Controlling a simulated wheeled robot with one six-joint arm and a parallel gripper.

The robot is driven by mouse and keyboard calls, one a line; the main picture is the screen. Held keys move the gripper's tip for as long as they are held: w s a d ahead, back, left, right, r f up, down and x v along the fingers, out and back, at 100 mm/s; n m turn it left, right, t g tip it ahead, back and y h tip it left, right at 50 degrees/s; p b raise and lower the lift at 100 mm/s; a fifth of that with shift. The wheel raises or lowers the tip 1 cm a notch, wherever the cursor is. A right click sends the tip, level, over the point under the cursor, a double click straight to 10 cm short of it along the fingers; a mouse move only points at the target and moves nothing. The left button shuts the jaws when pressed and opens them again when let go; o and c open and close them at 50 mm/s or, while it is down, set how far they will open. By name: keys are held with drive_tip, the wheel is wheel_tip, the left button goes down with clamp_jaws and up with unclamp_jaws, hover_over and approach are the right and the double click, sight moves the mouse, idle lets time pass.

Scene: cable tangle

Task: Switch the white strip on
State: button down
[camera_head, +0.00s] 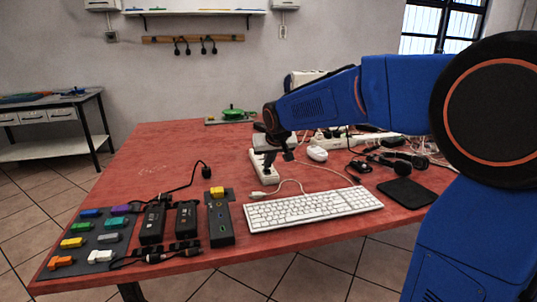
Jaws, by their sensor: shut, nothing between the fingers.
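A white power strip (266,168) lies on the red table behind the keyboard, partly hidden by my gripper. My gripper (272,165) is shut and empty, pointing down over the strip. Whether its fingertips touch the strip, I cannot tell. The strip's switch and its state are too small to make out. Another white strip-like piece (330,137) lies farther back, partly hidden by my arm.
A white keyboard (312,208), a black power strip (220,222) and black adapters (152,224) lie at the front. Coloured pieces sit on a dark mat (117,225) at left. A white mouse (317,154), headphones (400,160) and tangled cables are at right. The left middle table is mostly clear.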

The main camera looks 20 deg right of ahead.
drive_tip(key=shift+f, duration=0.25)
drive_tip(key=shift+s+f, duration=0.25)
drive_tip(key=shift+w+r, duration=0.1)
drive_tip(key=shift+w, duration=0.05)
drive_tip(key=shift+w+r, duration=0.25)
drive_tip(key=shift+w, duration=0.4)
drive_tip(key=shift+r, duration=0.1)
